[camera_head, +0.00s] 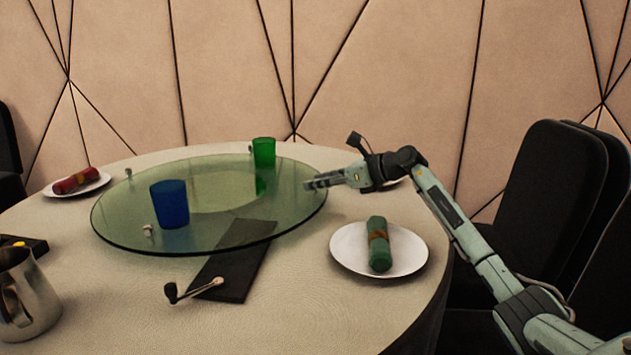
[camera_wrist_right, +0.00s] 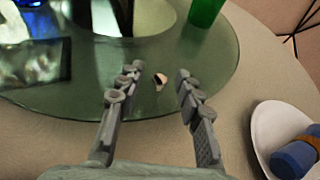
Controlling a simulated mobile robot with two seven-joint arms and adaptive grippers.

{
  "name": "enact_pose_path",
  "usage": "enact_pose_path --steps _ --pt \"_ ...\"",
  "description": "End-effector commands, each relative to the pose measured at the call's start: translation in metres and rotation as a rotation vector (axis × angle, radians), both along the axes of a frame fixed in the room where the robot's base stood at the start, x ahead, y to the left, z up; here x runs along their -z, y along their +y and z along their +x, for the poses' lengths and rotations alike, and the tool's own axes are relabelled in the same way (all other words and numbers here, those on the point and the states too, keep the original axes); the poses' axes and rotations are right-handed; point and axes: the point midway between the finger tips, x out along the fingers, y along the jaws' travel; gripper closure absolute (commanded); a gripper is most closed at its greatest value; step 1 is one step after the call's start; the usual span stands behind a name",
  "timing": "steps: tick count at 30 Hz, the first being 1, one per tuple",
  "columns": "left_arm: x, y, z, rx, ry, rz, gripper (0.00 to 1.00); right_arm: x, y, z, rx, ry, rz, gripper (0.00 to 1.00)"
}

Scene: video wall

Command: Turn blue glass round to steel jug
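The blue glass (camera_head: 170,204) stands upright on the left part of a round glass turntable (camera_head: 290,215). The steel jug (camera_head: 28,292) stands on the table at the lower left, cut by the picture edge. My right gripper (camera_head: 310,183) is at the turntable's right rim. In the right wrist view its fingers (camera_wrist_right: 158,88) are apart, with a small pale knob (camera_wrist_right: 159,79) on the turntable between their tips; I see no contact. A similar knob (camera_head: 148,230) shows near the blue glass. My left gripper is not in view.
A green glass (camera_head: 263,153) stands at the turntable's back. A plate (camera_head: 345,252) with a green roll (camera_head: 379,245) lies right. Another plate (camera_wrist_right: 262,138) with a blue roll (camera_wrist_right: 296,157) is near my right gripper. A black-knobbed metal handle (camera_head: 190,292) is by a dark board (camera_head: 240,265).

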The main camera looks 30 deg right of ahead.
Motion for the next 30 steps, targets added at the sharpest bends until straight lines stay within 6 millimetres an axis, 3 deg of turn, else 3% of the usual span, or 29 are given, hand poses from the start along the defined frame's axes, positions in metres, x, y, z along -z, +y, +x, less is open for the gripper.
enact_pose_path --steps 11,21,30 --pt "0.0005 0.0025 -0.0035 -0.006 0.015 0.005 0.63 0.0044 0.0056 0.0087 -0.001 0.001 -0.001 0.64" --pt "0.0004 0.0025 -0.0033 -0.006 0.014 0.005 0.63 0.0043 0.0054 0.0084 -0.001 0.001 -0.001 1.00" --pt "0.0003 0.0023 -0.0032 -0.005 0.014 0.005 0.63 0.0043 0.0052 0.0083 -0.001 0.001 -0.001 1.00"
